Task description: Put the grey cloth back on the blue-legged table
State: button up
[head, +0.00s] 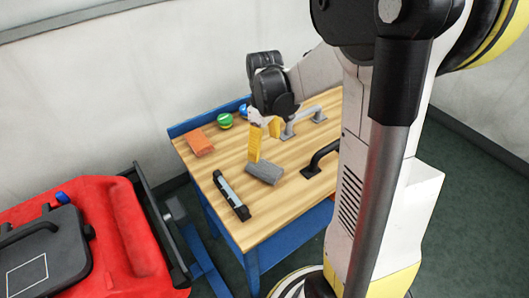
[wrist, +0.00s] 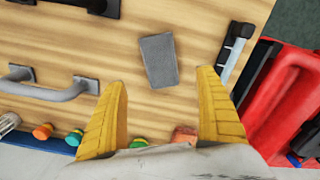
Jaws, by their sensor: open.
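The grey cloth (head: 265,173) is a flat, folded-looking rectangle lying on the wooden top of the blue-legged table (head: 283,205). In the wrist view the cloth (wrist: 158,60) lies just beyond my fingertips, roughly midway between them, on the bare wood (wrist: 200,20). My gripper (head: 265,146) has two yellow fingers, spread apart with nothing between them. It hangs over the table beside the cloth, and one fingertip looks close to it in the head view. In the wrist view my gripper (wrist: 162,80) is wide open. I cannot tell the exact height of the fingertips above the top.
A red machine (head: 110,230) stands at left. Bare wood surrounds the cloth.

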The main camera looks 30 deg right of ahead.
jog(key=s+a+r+m+t, duration=0.4)
jog(key=s+a+r+t, duration=0.3)
jog(key=s+a+r, duration=0.3)
jog(key=shift+s+a+r+m, duration=0.4)
jog(key=shift+a+r, duration=0.65)
jog(key=shift+a, duration=0.7)
